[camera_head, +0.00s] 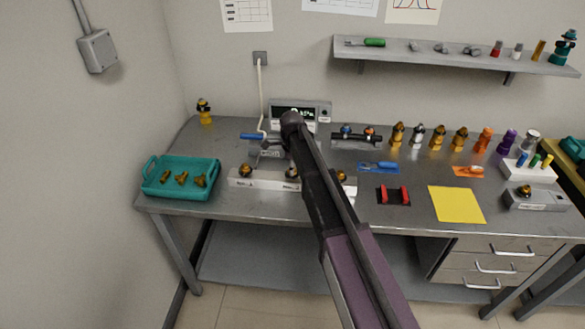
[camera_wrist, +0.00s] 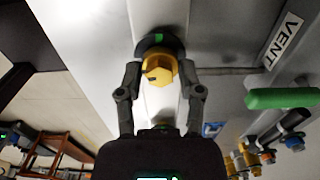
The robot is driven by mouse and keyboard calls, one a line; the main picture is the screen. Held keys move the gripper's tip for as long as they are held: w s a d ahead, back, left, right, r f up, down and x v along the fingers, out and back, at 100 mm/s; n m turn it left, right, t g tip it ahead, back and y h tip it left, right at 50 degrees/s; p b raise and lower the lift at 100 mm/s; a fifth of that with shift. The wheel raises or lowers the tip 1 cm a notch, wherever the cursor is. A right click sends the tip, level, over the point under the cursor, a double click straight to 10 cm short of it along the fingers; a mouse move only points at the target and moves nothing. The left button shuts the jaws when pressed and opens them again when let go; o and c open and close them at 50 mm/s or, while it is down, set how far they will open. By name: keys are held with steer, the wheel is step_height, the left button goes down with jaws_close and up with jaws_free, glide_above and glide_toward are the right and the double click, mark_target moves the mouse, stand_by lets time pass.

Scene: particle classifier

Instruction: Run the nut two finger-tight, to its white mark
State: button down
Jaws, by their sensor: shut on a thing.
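In the wrist view my gripper (camera_wrist: 160,72) has its two fingers on either side of a gold hex nut (camera_wrist: 158,66) and is shut on it. The nut sits against a dark round collar (camera_wrist: 150,43) with a green patch on it. I cannot make out a white mark. In the head view a pale rail (camera_head: 236,181) on the bench carries gold fittings at its left (camera_head: 245,170), middle (camera_head: 291,172) and right (camera_head: 340,176). My arm crosses in front of the rail and hides part of it. The fingers cannot be made out there.
A teal tray (camera_head: 150,190) with gold fittings stands at the left. Behind the rail are a display box (camera_head: 322,108) and a blue handle (camera_head: 252,136). A green handle (camera_wrist: 285,98) and a VENT label (camera_wrist: 284,41) lie right of the fingers. A yellow mat (camera_head: 456,204) is bare.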

steer(key=shift+w, duration=0.15)
stand_by(0.3)
steer(key=shift+c, duration=2)
jaws_free()
steer(key=shift+o, duration=0.8)
steer(key=shift+r, duration=0.15)
